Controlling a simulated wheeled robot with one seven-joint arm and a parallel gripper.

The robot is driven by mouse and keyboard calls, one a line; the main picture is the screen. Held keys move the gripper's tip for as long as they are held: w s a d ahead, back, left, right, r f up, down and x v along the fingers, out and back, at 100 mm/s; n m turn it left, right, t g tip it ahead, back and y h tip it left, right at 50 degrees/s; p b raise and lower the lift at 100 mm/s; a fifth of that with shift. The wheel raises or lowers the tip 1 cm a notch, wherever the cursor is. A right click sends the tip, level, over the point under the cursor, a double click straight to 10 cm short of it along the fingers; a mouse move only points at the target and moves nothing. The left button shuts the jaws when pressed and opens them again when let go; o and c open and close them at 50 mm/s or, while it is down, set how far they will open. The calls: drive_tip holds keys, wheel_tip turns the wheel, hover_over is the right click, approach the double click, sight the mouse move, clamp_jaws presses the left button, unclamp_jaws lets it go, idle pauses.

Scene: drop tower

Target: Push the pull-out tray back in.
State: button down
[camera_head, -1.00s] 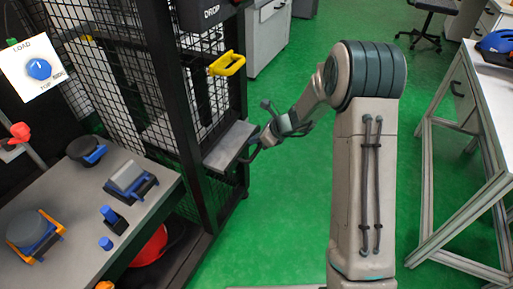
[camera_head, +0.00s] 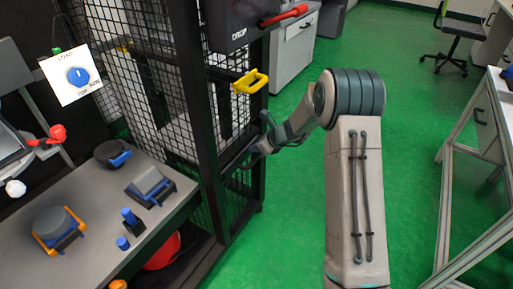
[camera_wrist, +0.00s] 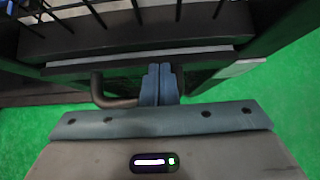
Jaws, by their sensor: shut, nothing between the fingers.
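The pull-out tray (camera_head: 237,160) is at the lower opening of the black mesh tower, and only a thin grey part of it shows beside my gripper in the head view. My gripper (camera_head: 250,160) is at the tower's front face, at the tray. In the wrist view my blue-grey fingers (camera_wrist: 160,84) are shut with nothing between them. They overlap a dark bent handle (camera_wrist: 112,101), with its ends showing on both sides of them. Whether the fingers touch it I cannot tell. The tray's inside is hidden.
The mesh tower (camera_head: 178,90) has a yellow handle (camera_head: 250,82) and a red lever (camera_head: 285,15) above my gripper. A bench (camera_head: 70,240) with several parts stands at left. Green floor (camera_head: 295,190) is clear on the right, before a workbench (camera_head: 478,150).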

drive_tip(key=s+d+r+n+g+h+p, duration=0.1)
drive_tip(key=s+d+r+n+p, duration=0.1)
drive_tip(key=s+r+n+p, duration=0.5)
drive_tip(key=s+d+r+n+p, duration=0.1)
drive_tip(key=s+d+r+p, duration=0.3)
drive_tip(key=r, duration=0.8)
drive_tip(key=s+a+r+n+g+h+p, duration=0.1)
drive_tip(key=s+r+n+p, duration=0.25)
drive_tip(key=s+r, duration=0.5)
drive_tip(key=s+d+r+n+h+p, duration=0.2)
drive_tip(key=s+d+r+n+p, duration=0.2)
drive_tip(key=s+r, duration=0.4)
drive_tip(key=s+d+r+n+h+p, duration=0.3)
drive_tip(key=s+r+n+p, duration=0.3)
drive_tip(key=s, duration=0.5)
wheel_tip(320, 180, up, 2)
drive_tip(key=d+n, duration=0.1)
drive_tip(key=n, duration=0.2)
drive_tip(key=shift+s, duration=0.1)
